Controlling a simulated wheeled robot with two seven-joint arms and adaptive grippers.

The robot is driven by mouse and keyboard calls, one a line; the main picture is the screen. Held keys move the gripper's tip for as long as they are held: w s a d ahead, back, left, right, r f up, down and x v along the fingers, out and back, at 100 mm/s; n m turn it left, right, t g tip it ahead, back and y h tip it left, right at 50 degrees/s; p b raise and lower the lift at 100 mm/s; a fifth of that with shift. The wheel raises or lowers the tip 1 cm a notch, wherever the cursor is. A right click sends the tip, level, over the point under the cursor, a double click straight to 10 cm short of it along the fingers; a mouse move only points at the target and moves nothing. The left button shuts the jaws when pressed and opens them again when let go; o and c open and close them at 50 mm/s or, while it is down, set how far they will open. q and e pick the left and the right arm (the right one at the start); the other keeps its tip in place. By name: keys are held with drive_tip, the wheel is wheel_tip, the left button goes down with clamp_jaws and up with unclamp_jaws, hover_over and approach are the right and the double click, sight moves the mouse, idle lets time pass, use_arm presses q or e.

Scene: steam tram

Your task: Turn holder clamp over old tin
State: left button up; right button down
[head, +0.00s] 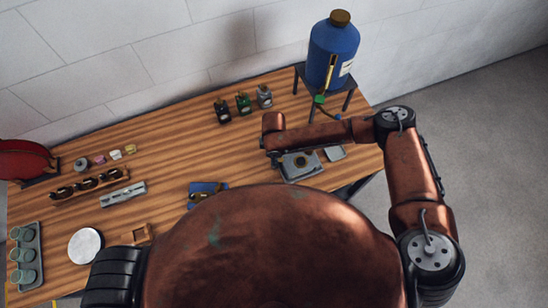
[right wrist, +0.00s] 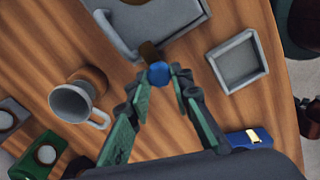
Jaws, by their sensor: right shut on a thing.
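In the right wrist view my right gripper (right wrist: 160,80) is shut on a small blue ball knob (right wrist: 158,72), with a green finger on either side. A short dark rod (right wrist: 148,52) runs from the knob towards a grey metal holder (right wrist: 130,18) with a bar-like frame. In the head view the holder (head: 301,166) lies on the table below my right forearm, with a dark round spot on it. My right fingers are hidden there by the arm. I cannot tell which thing is the old tin. My left gripper is not in view.
A shallow grey square tray (right wrist: 237,62) lies right of the holder. A metal mug (right wrist: 72,104) stands on its left. Small bottles (head: 242,102) stand at the back, near a large blue bottle (head: 333,50) on a stand. A blue object (head: 205,188) lies nearer my body.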

drive_tip(key=shift+n+p, duration=0.4)
drive_tip(key=shift+n, duration=0.1)
drive_tip(key=c, duration=1.7)
unclamp_jaws()
wheel_tip(320, 180, up, 12)
drive_tip(key=shift+r, duration=0.1)
